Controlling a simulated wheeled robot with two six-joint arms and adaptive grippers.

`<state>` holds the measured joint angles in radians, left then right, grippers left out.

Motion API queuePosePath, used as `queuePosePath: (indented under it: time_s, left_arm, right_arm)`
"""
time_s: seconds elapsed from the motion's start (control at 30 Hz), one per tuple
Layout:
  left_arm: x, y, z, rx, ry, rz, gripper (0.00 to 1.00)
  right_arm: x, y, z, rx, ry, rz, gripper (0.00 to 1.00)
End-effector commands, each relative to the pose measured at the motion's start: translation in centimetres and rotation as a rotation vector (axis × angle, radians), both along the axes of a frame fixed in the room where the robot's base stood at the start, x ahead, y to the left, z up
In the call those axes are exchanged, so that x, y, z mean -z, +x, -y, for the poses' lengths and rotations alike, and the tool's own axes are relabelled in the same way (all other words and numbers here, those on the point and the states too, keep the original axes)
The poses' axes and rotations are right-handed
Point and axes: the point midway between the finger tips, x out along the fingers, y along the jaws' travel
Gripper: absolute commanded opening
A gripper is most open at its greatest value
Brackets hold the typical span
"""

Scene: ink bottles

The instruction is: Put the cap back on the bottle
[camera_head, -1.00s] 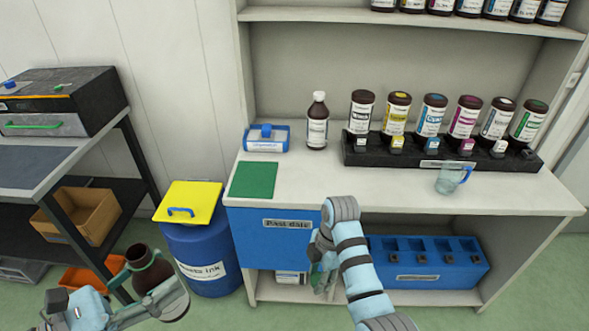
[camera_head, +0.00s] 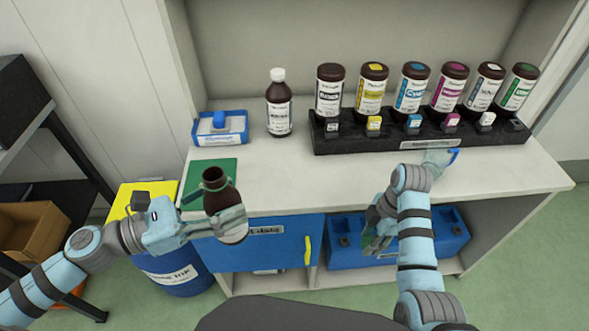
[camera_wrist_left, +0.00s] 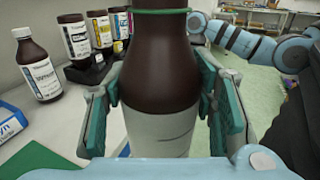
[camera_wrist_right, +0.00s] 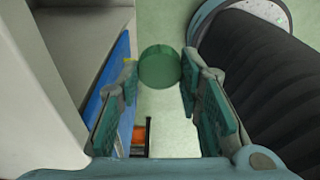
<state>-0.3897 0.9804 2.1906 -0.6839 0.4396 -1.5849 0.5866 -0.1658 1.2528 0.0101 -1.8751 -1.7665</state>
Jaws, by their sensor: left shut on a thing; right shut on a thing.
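The brown bottle (camera_head: 215,198) has an open, uncapped neck and a pale label. My left gripper (camera_head: 232,222) is shut around its body and holds it roughly upright, near the green mat and the desk's front edge. The bottle fills the middle of the left wrist view (camera_wrist_left: 165,75), with a green ring at its neck. My right gripper (camera_wrist_right: 160,75) is shut on a round green cap (camera_wrist_right: 159,68), held between its fingertips. In the head view, my right gripper (camera_head: 372,232) is in front of the desk, right of the bottle, partly hidden by its own arm.
A white-capped bottle (camera_head: 279,105) and a blue tray (camera_head: 221,128) stand at the desk's back left. The green mat (camera_head: 190,187) lies at the front left.

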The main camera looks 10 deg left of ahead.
Motion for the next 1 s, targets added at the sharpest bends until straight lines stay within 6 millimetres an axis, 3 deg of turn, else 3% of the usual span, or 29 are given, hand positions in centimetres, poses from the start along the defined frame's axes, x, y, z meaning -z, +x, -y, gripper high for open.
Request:
queuePosePath:
  time_s: [0.33, 0.47, 0.57, 0.77, 1.0]
  left_arm:
    - [-0.1, 0.5, 0.3, 0.007, 0.0, 0.003, 0.0]
    - [-0.6, 2.0, 0.0, -0.008, -0.002, 0.006, 0.0]
    - [-1.3, 4.3, -0.4, -0.033, -0.005, 0.007, 0.0]
    - [-3.2, 11.0, -0.5, -0.101, -0.01, 0.005, 0.0]
    - [-6.7, 19.5, 1.3, -0.183, -0.008, -0.005, 0.0]
  right_arm:
    - [0.0, -0.1, 0.5, 0.012, -0.001, -0.001, 0.19]
    - [0.0, -0.1, 0.5, 0.011, 0.0, -0.001, 0.19]
    - [-0.1, -0.1, 0.5, 0.01, 0.0, -0.001, 0.19]
    - [-0.2, -0.1, 0.4, 0.009, 0.0, 0.0, 0.19]
    - [-0.3, -0.1, 0.4, 0.009, 0.0, 0.0, 0.19]
